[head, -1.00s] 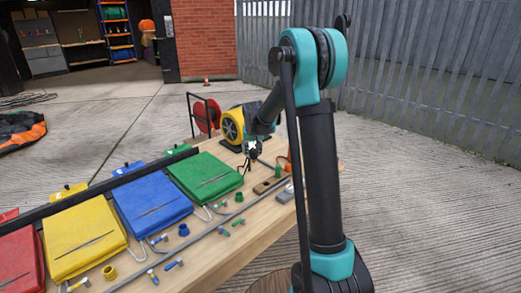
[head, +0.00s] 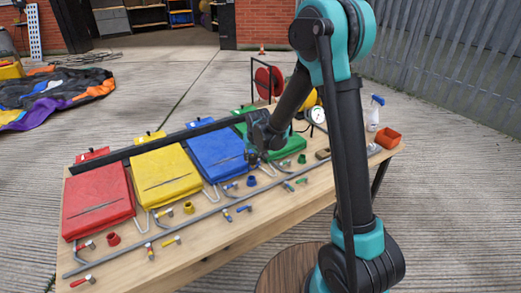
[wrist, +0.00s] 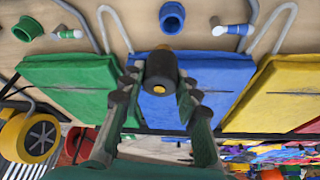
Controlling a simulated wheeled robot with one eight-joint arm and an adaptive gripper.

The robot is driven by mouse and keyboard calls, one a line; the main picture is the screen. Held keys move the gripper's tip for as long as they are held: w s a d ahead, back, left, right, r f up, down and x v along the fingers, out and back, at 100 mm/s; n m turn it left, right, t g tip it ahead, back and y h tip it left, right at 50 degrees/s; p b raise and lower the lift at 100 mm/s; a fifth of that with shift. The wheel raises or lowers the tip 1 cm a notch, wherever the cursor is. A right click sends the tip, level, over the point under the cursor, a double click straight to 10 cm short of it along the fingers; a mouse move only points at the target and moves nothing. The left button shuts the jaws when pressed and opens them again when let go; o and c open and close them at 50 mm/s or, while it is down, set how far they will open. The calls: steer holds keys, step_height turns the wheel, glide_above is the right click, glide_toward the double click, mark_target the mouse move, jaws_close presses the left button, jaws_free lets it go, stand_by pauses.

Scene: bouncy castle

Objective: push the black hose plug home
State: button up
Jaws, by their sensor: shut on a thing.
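In the wrist view my gripper (wrist: 158,100) is shut on a black cylindrical piece (wrist: 160,68) with a yellow-orange tip, which looks like the black hose plug. It is held over the blue pad (wrist: 165,95), with no fitting touching its visible end. In the head view my gripper (head: 256,158) hangs near the right edge of the blue pad, beside the green pad (head: 285,143). The held piece is too small and dark to make out there. I cannot tell which opening the plug belongs to.
The bench (head: 215,238) also carries red (head: 97,200) and yellow (head: 165,177) pads, coloured collars, small valves and a long grey pipe (head: 190,219).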

mark_target(252, 164)
steer(key=shift+s+a+f, duration=0.25)
steer(key=shift+s+a, duration=0.05)
steer(key=shift+a, duration=0.1)
steer(key=shift+f, duration=2.45)
steer(key=shift+f, duration=1.45)
steer(key=o, duration=1.2)
steer(key=shift+o, duration=0.2)
steer(key=v, duration=1.2)
steer(key=shift+d, duration=0.1)
